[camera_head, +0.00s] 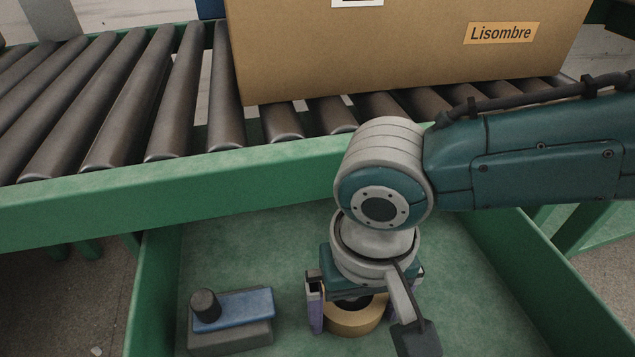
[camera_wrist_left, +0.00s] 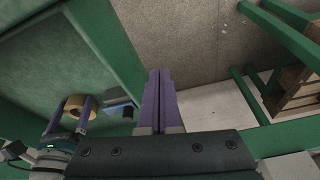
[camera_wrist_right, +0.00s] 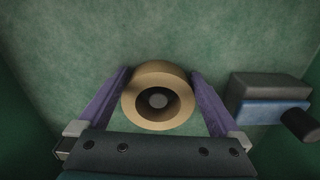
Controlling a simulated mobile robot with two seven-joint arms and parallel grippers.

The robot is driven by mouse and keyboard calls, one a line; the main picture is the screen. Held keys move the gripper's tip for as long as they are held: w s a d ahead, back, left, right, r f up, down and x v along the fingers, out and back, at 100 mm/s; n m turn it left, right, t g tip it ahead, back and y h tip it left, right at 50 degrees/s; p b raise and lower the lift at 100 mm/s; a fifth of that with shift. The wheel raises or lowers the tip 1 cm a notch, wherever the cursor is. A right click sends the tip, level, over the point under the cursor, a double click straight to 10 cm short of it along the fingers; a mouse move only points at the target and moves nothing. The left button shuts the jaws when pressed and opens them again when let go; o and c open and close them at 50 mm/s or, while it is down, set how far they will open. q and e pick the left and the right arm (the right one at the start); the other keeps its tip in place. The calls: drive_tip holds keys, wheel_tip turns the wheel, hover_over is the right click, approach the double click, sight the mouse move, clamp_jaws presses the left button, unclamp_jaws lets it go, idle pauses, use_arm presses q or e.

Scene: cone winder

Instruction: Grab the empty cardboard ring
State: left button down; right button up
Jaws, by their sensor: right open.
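The tan cardboard ring (camera_head: 358,318) lies flat on the green tray floor. My right gripper (camera_head: 348,322) is above it, pointing down, jaws open, and hides part of it. In the right wrist view the ring (camera_wrist_right: 158,73) sits between the two purple fingers (camera_wrist_right: 160,90), one on each side; I cannot tell whether they touch it. Its centre hole is dark with a small grey spot. The left wrist view shows the ring (camera_wrist_left: 74,106) at left beside my right gripper's fingers. There my left gripper (camera_wrist_left: 158,75) has its fingers together, with nothing visible between them.
A grey and blue block with a dark knob (camera_head: 232,308) lies left of the ring in the tray (camera_head: 525,290). A green-railed roller conveyor (camera_head: 110,205) runs behind, carrying a large cardboard box (camera_head: 350,60) labelled Lisombre. A wooden crate (camera_wrist_left: 295,90) shows in the left wrist view.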

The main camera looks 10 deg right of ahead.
drive_tip(key=shift+c, duration=0.4)
drive_tip(key=c, duration=0.9)
